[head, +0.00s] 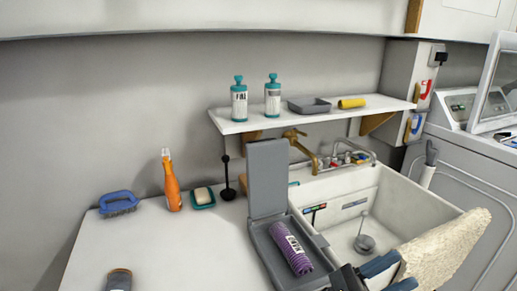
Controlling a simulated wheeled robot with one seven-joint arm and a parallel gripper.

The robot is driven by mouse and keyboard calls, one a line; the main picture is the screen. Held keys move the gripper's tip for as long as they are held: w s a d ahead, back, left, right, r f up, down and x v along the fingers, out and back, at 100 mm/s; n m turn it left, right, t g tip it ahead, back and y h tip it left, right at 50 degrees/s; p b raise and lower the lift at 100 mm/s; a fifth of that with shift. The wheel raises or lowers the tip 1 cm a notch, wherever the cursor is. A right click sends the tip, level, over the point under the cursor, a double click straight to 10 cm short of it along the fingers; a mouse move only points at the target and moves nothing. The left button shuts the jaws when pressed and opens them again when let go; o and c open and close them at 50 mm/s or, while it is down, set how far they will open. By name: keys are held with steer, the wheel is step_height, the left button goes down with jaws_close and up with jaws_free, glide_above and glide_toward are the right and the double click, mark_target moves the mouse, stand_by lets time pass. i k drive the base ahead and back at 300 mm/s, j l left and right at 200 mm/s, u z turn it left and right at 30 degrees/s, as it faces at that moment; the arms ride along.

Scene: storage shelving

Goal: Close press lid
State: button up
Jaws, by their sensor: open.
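The press (265,240) is a grey, shallow box on the white counter, left of the sink. Its grey lid (268,178) stands open, nearly upright, at the back of the base. A purple cylinder with a pale label (291,249) lies tilted inside the base. My gripper (352,278), dark with blue parts, enters at the bottom edge, just right of the press base and low in front of the sink. It is open. Much of it is cut off by the picture edge, and I cannot tell if it touches the press. The lid stands apart from it, further back and left.
The white sink (395,215) lies right of the press, with a beige rough cloth-like thing (445,248) at its front. A wall shelf (310,116) hangs behind the lid. A blue brush (119,201), orange bottle (171,185) and soap dish (203,198) stand left.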

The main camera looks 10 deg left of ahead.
mark_target(267, 160)
steer(key=i+j+u, duration=0.45)
steer(key=i+j, duration=0.2)
steer(key=i+l, duration=0.15)
steer(key=i, duration=0.15)
steer(key=i+l+u, duration=0.1)
steer(key=i, duration=0.2)
